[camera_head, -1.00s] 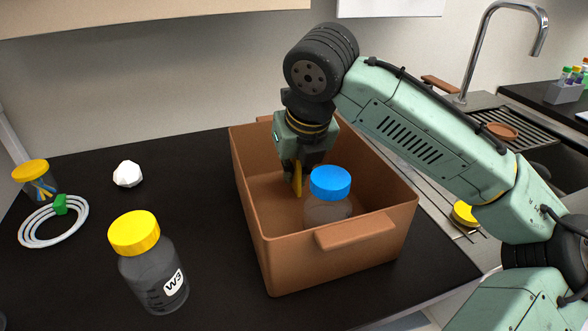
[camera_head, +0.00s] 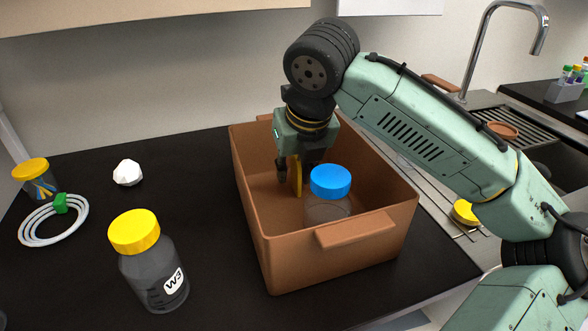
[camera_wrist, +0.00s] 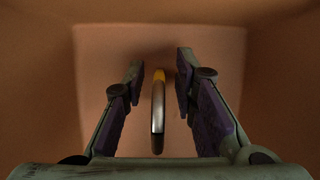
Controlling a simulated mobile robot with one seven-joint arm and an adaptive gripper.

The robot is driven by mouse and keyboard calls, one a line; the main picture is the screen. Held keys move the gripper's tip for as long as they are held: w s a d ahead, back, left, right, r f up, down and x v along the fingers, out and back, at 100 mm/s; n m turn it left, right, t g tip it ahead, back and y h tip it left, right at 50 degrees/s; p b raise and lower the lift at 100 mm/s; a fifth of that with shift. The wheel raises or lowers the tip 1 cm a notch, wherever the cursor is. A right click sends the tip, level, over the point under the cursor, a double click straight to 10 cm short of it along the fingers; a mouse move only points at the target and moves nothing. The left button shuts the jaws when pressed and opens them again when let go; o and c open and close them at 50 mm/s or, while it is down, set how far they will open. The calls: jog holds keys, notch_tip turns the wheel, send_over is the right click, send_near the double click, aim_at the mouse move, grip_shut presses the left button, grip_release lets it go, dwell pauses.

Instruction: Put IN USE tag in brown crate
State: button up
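The brown crate (camera_head: 285,280) stands on the dark counter, its open top facing up. My gripper (camera_head: 293,180) points down inside it. The tag (camera_head: 298,178) shows as a narrow yellow piece, upright below my gripper. In the wrist view, the tag (camera_wrist: 158,112) is seen edge-on between the two fingers, with a gap on each side. My gripper (camera_wrist: 156,85) is open there. The tag's writing cannot be read, and its contact with the crate floor cannot be made out.
A bottle with a blue cap (camera_head: 330,182) stands in the crate near its front wall, close to my gripper. On the counter are a yellow-capped W3 bottle (camera_head: 150,265), a coiled tube (camera_head: 52,222), a white lump (camera_head: 128,172) and a yellow-lidded jar (camera_head: 32,172).

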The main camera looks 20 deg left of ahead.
jog(key=v, duration=1.1)
jog(key=shift+s+r, duration=0.15)
jog(key=shift+r, duration=0.2)
jog(key=shift+d, duration=0.1)
